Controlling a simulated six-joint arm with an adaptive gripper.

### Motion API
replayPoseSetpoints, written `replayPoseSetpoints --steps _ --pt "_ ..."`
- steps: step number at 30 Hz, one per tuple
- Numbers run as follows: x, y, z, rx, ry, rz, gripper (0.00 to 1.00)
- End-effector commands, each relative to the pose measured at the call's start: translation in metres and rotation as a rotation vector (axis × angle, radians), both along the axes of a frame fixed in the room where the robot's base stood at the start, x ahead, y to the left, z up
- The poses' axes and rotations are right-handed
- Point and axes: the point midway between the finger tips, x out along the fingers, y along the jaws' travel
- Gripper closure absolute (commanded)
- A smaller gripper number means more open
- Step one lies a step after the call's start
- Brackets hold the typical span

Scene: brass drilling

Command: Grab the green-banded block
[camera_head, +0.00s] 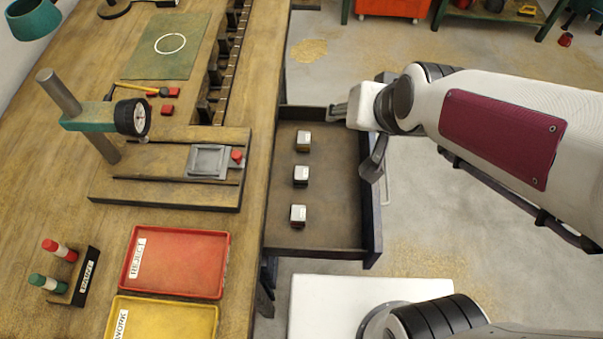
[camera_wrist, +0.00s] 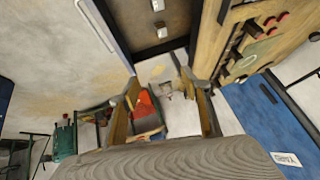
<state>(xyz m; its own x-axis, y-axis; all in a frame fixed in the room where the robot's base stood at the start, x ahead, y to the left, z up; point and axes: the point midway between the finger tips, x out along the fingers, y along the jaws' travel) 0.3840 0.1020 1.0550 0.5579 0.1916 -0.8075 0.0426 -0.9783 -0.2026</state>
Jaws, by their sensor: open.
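Three small blocks with pale tops sit in a row in an open drawer (camera_head: 335,215): a far block (camera_head: 303,141) with an olive-brown side, a middle block (camera_head: 300,176) with a dark side, and a near block (camera_head: 298,216) with a brownish side. I cannot make out a green band on any of them. My gripper (camera_head: 350,142) is open and empty at the drawer's right edge, right of the far block. In the wrist view its spread fingers (camera_wrist: 157,78) have nothing between them; two blocks show near the top, one clearly (camera_wrist: 161,31).
The drawer walls surround the blocks, with bare floor between them. Bare concrete floor (camera_head: 420,230) lies right of the drawer.

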Motion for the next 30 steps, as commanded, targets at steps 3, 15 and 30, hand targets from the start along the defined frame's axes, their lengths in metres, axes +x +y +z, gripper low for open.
replayPoseSetpoints --steps 3,15,30 --pt "0.014 0.014 -0.015 0.017 -0.005 -0.004 0.53" --pt "0.051 0.054 -0.064 0.056 -0.045 -0.047 0.53" --pt "0.076 0.088 -0.134 0.046 -0.113 -0.108 0.53"
